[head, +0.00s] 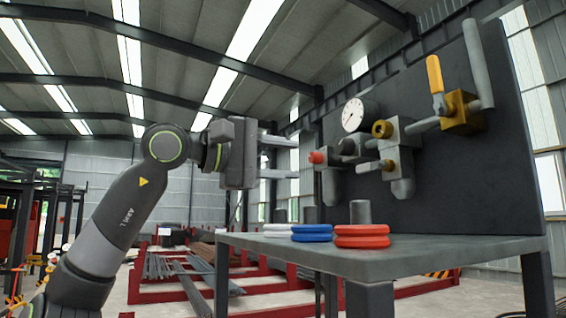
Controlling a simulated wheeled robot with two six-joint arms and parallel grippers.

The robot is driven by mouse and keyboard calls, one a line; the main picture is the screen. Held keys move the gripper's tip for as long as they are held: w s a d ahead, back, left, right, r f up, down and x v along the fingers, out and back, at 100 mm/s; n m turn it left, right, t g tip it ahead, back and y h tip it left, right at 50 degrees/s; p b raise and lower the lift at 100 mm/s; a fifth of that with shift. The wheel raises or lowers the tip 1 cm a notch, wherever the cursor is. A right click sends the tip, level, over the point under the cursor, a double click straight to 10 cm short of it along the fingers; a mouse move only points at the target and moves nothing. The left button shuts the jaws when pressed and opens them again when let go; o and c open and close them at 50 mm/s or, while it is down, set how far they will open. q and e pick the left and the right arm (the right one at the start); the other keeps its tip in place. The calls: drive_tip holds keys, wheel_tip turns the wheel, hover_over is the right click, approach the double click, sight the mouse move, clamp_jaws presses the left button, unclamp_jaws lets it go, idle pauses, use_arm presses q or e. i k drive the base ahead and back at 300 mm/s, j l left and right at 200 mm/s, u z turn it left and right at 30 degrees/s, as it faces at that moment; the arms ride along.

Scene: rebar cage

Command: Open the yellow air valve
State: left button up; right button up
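The yellow valve lever (435,75) stands nearly upright at the upper right of the head view. My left gripper (297,158) is in the middle of the view, pointing right. Its two fingers are apart with nothing between them. It is left of and lower than the lever, well apart from it. My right gripper is not in view.
A round gauge (355,114), a red knob (317,157) and a grey manifold block (398,150) sit between my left gripper and the valve. Below, a grey table (440,255) carries red rings (362,236) and blue rings (312,233).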

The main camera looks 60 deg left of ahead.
sight(436, 83)
drive_tip(key=k+j, duration=0.1)
drive_tip(key=k, duration=0.65)
drive_tip(key=k+j, duration=0.1)
drive_tip(key=k, duration=0.65)
